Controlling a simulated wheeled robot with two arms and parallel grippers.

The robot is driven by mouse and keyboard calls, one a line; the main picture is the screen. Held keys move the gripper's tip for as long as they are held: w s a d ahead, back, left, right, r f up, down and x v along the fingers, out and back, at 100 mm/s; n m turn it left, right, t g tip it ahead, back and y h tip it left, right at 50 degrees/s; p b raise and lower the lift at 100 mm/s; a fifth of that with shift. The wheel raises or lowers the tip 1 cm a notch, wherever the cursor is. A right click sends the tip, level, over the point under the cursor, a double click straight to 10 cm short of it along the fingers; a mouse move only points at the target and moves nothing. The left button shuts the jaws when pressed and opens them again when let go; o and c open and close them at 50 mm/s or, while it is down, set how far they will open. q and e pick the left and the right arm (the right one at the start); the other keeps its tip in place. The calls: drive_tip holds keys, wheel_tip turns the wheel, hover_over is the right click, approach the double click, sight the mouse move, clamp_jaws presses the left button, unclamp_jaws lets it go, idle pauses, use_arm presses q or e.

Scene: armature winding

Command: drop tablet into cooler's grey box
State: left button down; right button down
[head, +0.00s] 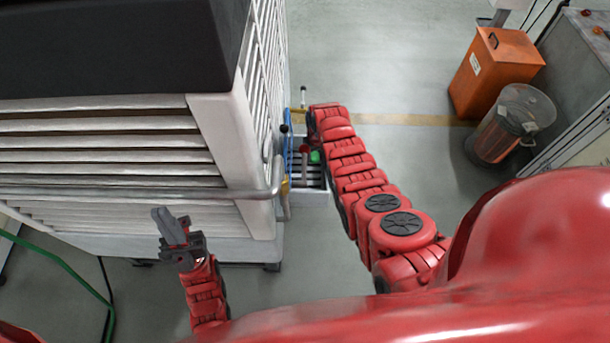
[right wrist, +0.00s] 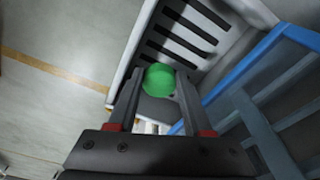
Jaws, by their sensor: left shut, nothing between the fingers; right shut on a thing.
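The tablet (right wrist: 159,80) is a green round piece between the fingertips of my right gripper (right wrist: 158,88), which is shut on it. The tablet shows as a small green spot in the head view (head: 315,157). The grey box (head: 310,198), with dark slots in its floor, is fixed to the side of the cooler (head: 235,130). In the right wrist view the tablet appears over the box's slotted floor (right wrist: 185,38); its height above it is unclear. My left gripper (head: 168,226) is shut and empty in front of the cooler's louvres.
A blue frame (right wrist: 245,68) lies close to the right of my right gripper. A grey rail (head: 230,194) runs around the cooler's corner. An orange bin (head: 490,75) and a clear-topped drum (head: 505,125) stand at the right. The floor between is clear.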

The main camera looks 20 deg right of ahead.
sight(314, 162)
drive_tip(key=f+b, duration=0.1)
drive_tip(key=f, duration=0.1)
drive_tip(key=f+b, duration=0.1)
drive_tip(key=f, duration=0.1)
drive_tip(key=shift+w+a+f+b, duration=0.15)
drive_tip(key=shift+w+f+b, duration=0.1)
drive_tip(key=shift+b, duration=0.1)
drive_tip(key=shift+s+r, duration=0.1)
drive_tip(key=shift+s, duration=0.05)
drive_tip(key=shift+c, duration=1.2)
unclamp_jaws()
